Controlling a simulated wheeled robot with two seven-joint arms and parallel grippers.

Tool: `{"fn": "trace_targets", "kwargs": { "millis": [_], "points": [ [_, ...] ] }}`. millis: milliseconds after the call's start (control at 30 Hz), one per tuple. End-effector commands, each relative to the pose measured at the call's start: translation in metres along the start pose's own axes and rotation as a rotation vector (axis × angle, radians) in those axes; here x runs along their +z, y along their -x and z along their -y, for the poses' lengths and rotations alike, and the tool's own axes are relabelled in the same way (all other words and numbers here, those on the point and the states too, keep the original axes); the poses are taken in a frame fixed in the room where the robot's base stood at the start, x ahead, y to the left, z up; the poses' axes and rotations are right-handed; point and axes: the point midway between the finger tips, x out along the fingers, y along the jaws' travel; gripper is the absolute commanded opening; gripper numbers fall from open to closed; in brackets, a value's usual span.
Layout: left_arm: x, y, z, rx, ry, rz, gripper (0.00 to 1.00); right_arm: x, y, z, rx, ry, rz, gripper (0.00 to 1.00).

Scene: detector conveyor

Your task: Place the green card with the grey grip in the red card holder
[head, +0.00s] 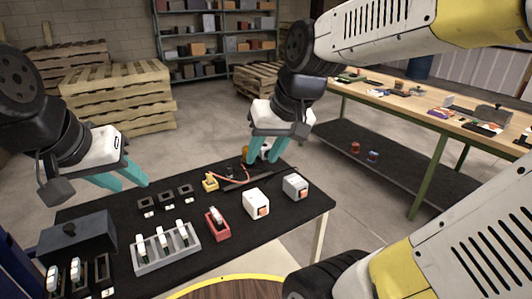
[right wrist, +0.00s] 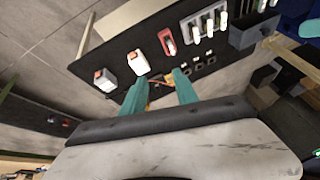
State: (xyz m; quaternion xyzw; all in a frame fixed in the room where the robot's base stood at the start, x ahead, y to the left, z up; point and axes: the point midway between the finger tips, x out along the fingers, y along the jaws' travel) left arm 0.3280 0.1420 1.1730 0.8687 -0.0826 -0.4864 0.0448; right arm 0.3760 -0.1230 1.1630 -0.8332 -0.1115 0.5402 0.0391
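The red card holder (head: 217,230) stands near the middle of the black table; an upright piece with a pale grey-white top sits in it. The holder also shows in the right wrist view (right wrist: 163,35). A grey rack (head: 168,260) left of it holds three upright green cards with pale grips, including one card (head: 163,243); which grip is grey is hard to tell. My left gripper (head: 125,182) is open and empty above the table's left side. My right gripper (head: 266,150) is open over the far edge, its fingers apart in the right wrist view (right wrist: 158,92).
Several small black holders (head: 167,197), a yellow item (head: 210,182) and a red cable lie behind. A dark box (head: 75,243) and dark slots with pale-topped pieces (head: 76,273) are at left.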

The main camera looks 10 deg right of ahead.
Motion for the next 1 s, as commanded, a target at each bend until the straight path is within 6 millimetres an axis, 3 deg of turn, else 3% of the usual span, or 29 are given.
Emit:
{"fn": "trace_targets", "kwargs": {
  "millis": [100,300,1000],
  "points": [
    [0.0,0.0,0.0,0.0,0.0,0.0,0.36,0.023,0.021,-0.007,0.022,-0.017,-0.077,0.36],
    [0.0,0.0,0.0,0.0,0.0,0.0,0.36,0.04,0.032,-0.01,0.045,-0.026,-0.128,0.36],
    [0.0,0.0,0.0,0.0,0.0,0.0,0.36,0.041,0.032,-0.01,0.045,-0.026,-0.131,0.36]
  ]
}}
